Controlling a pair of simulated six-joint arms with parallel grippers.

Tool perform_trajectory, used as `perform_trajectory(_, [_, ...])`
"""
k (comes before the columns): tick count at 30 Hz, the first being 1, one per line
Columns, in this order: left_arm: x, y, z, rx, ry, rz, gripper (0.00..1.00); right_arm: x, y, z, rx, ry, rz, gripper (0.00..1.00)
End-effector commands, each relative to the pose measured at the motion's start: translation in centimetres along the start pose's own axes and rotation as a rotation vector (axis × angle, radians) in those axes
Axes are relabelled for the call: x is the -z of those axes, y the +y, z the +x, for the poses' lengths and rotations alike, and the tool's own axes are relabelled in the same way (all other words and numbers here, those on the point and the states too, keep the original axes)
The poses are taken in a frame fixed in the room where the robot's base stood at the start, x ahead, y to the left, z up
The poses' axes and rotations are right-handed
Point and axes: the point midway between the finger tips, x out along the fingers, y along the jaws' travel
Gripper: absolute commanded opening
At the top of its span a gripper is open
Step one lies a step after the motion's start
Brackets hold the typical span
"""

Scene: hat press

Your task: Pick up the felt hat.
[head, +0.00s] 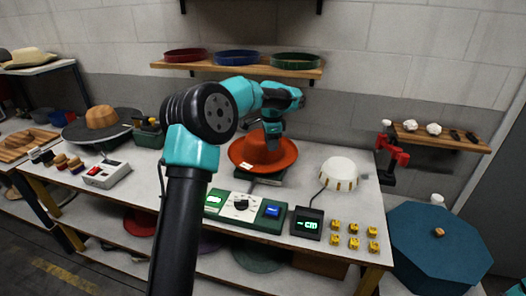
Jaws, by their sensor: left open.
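The felt hat (282,157) is orange-red with a wide, upturned brim and a small pale tag on the brim's front. It sits crown up on a dark green block (262,180) in the middle of the workbench. My left gripper (272,138) is open and points down at the crown from above. The fingertips overlap the crown in this view, and I cannot tell whether they touch it. My left arm hides part of the bench to the left of the hat. My right gripper is out of view.
A green control panel (240,204) and a small display (307,222) stand in front of the hat. A white dome (339,174) is to the right, with several yellow blocks (354,228) nearer the edge. A shelf (232,70) with hat bands hangs behind.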

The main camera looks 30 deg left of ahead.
Motion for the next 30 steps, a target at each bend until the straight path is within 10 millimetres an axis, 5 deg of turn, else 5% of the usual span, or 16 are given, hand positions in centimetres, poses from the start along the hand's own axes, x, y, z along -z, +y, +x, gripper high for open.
perform_trajectory(12, [0.0, 0.0, 6.7, -0.002, -0.001, -0.001, 0.41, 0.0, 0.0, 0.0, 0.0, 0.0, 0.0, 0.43])
perform_trajectory(30, [0.0, 0.0, 8.7, -0.002, -0.001, -0.001, 0.41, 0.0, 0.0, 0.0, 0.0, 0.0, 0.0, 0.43])
